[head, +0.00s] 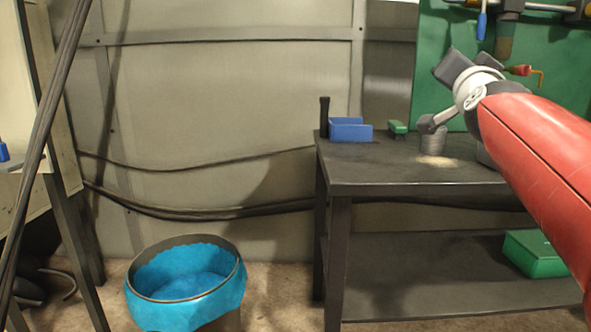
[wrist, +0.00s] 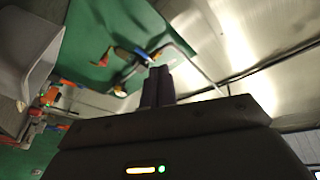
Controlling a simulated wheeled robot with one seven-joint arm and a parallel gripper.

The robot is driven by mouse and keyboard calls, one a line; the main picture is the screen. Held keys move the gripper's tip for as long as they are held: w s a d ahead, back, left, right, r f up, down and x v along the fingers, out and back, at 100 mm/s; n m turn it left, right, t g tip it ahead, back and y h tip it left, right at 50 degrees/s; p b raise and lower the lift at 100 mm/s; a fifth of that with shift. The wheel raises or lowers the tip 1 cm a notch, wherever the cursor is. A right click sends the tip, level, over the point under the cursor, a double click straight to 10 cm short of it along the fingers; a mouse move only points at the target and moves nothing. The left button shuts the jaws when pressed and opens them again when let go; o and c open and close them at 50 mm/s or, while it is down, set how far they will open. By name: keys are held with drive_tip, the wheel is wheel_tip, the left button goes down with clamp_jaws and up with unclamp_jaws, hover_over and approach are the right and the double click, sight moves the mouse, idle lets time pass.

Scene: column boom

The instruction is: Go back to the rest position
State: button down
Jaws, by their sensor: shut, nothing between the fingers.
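My gripper (wrist: 159,72) shows in the wrist view as two dark fingers close together, pointing up the picture, with nothing between them. Its wide dark body fills the bottom of that view, with a small yellow and green light on it. In the head view my red arm comes in from the right edge and ends in a pale ring-shaped wrist joint with dark parts, above the workbench (head: 375,172). The fingers cannot be made out clearly there. The wrist view is tilted and faces the green panel (wrist: 95,40) and the pale metal wall (wrist: 235,45).
On the bench stand a blue bin (head: 351,131), a small green box (head: 397,128) and a grey cylinder (head: 436,143) close to my wrist. A green case (head: 537,255) lies on the lower shelf. A blue-lined bucket (head: 187,300) stands on the floor. Tools hang on the green panel.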

drive_tip(key=s+a+f+n+g+y, duration=0.2)
drive_tip(key=a+f, duration=0.1)
drive_tip(key=f, duration=0.3)
drive_tip(key=s+a+f+n+g+y, duration=0.2)
drive_tip(key=a+f, duration=0.2)
drive_tip(key=f, duration=0.2)
drive_tip(key=s+a+f+n+g, duration=0.2)
drive_tip(key=s+f+g, duration=0.1)
drive_tip(key=s+f, duration=0.4)
drive_tip(key=s+a+f+n+g+y, duration=0.1)
drive_tip(key=s+a+f+g, duration=0.1)
drive_tip(key=s+f, duration=0.6)
drive_tip(key=s+a+f+n+g, duration=0.2)
drive_tip(key=s+f+g, duration=0.3)
drive_tip(key=f, duration=0.9)
drive_tip(key=shift+s+f+n+p, duration=0.3)
drive_tip(key=shift+s+p, duration=0.05)
drive_tip(key=shift+s, duration=0.9)
